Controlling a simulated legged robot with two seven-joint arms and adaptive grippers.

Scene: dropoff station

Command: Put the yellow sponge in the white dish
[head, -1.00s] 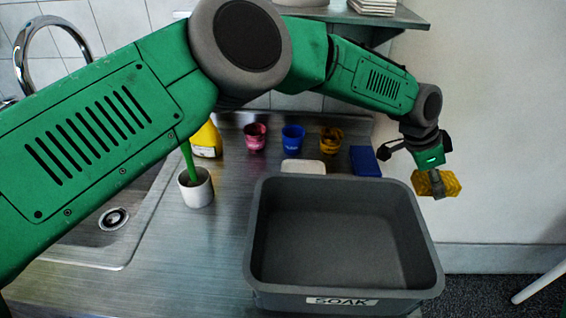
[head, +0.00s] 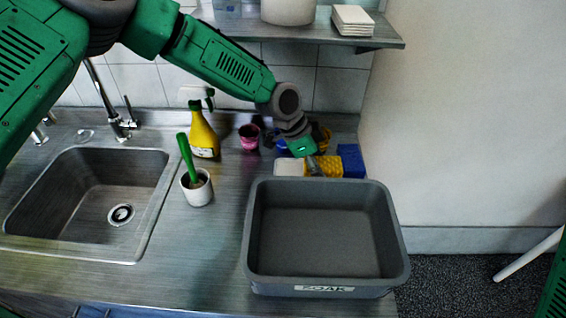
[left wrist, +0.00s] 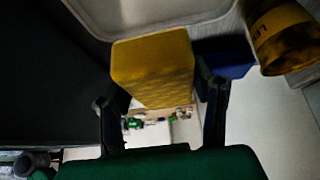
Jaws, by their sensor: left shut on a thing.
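The yellow sponge (head: 328,167) is in my left gripper (head: 315,166), which is shut on it at the back of the counter, behind the grey bin. The white dish (head: 288,168) lies just left of the sponge and is partly hidden by the bin rim and the gripper. In the left wrist view the sponge (left wrist: 152,62) sits between the fingers (left wrist: 160,95), and the pale dish (left wrist: 150,16) shows just beyond it. I cannot tell whether the sponge touches the dish. My right gripper is not in view.
The grey SOAK bin (head: 255,245) stands in front. A blue block (head: 351,160) is right of the sponge. Pink (head: 249,137), blue and yellow cups stand behind, the latter two partly hidden. A spray bottle (head: 204,138), brush cup (head: 198,191) and sink (head: 60,200) are left.

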